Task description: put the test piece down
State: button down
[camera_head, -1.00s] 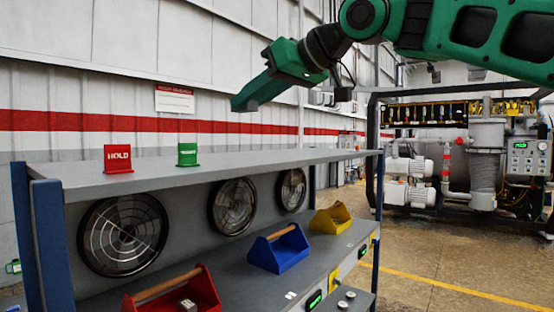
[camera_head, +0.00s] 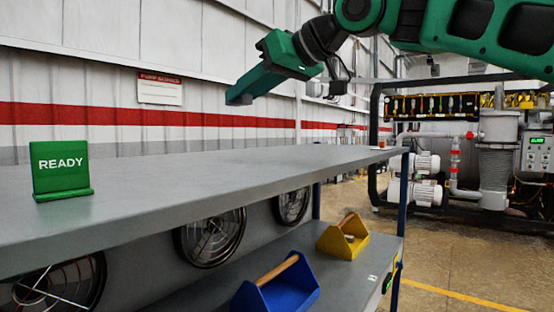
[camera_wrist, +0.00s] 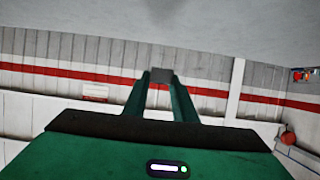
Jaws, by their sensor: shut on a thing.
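My gripper (camera_head: 240,94) is in the air above the rack's top shelf (camera_head: 230,172), angled down to the left. In the wrist view its two green fingers (camera_wrist: 161,92) are shut on a small dark grey block (camera_wrist: 162,75), which I take to be the test piece. The block shows at the fingertips, clear of any surface.
Most of the top shelf is bare. A tiny brownish item (camera_head: 382,144) is at its far right end. On the lower shelf are a blue carrier (camera_head: 277,290) and a yellow carrier (camera_head: 343,236). Round fans (camera_head: 210,238) line the rack's back. Pump machinery (camera_head: 497,160) stands at the right.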

send_over(283, 156)
notch_tip(283, 156, down, 7)
jog(key=shift+r, duration=0.1)
jog(key=shift+f, duration=2.05)
jog(key=c, duration=1.5)
grip_release()
jog(key=shift+f, duration=0.1)
jog(key=shift+o, duration=0.2)
jog(key=v, duration=1.2)
